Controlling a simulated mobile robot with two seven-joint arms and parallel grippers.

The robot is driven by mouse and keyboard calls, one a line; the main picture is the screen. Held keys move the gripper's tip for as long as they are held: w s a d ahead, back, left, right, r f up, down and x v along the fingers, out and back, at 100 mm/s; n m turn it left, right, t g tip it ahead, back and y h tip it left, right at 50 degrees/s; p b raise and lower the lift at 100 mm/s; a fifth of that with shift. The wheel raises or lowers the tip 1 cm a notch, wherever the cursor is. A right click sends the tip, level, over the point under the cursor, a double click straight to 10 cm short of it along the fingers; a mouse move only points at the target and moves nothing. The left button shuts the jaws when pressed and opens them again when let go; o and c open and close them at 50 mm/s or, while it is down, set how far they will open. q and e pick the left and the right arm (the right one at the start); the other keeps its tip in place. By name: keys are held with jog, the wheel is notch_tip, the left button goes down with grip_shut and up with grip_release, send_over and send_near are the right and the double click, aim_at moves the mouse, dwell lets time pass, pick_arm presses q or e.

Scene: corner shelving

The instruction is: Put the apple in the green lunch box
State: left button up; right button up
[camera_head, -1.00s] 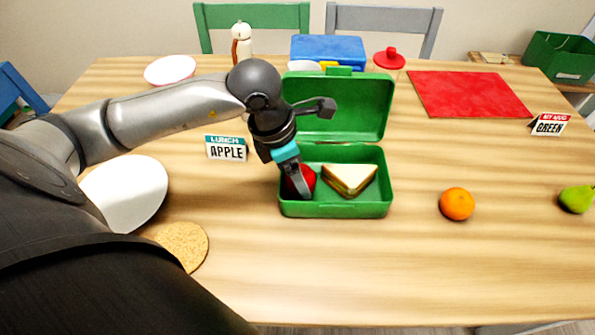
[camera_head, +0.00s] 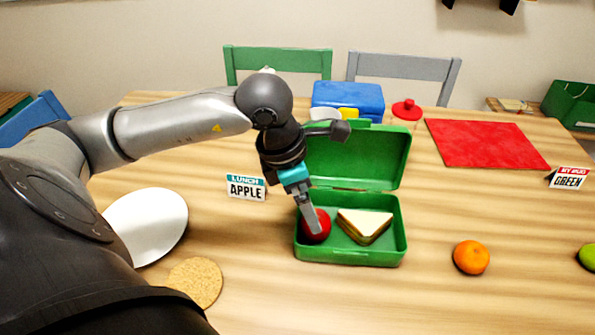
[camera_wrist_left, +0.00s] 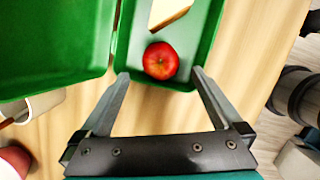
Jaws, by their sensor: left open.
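The red apple (camera_head: 317,226) lies in the left part of the open green lunch box (camera_head: 348,255), beside a triangular sandwich (camera_head: 364,225). The lid stands open at the back. My left gripper (camera_head: 313,226) is at the apple in the head view and covers part of it. In the left wrist view the gripper (camera_wrist_left: 160,75) is open, its fingers spread apart, and the apple (camera_wrist_left: 160,61) rests on the box floor beyond the fingertips, not gripped. My right gripper is not in view.
A sign reading LUNCH APPLE (camera_head: 246,187) stands left of the box. An orange (camera_head: 471,257) lies to the right. A white plate (camera_head: 150,228) and a cork coaster (camera_head: 195,282) lie at left. A blue box (camera_head: 348,100) and red mat (camera_head: 485,143) are farther back.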

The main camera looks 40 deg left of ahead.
pick_arm(q)
jog(key=p+v, duration=0.1)
jog(key=v, duration=0.5)
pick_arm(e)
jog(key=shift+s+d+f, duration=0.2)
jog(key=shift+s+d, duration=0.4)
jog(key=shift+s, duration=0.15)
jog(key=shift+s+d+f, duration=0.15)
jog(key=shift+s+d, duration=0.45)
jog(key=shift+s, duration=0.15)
pick_arm(q)
jog(key=shift+r, duration=0.1)
jog(key=shift+c, duration=0.4)
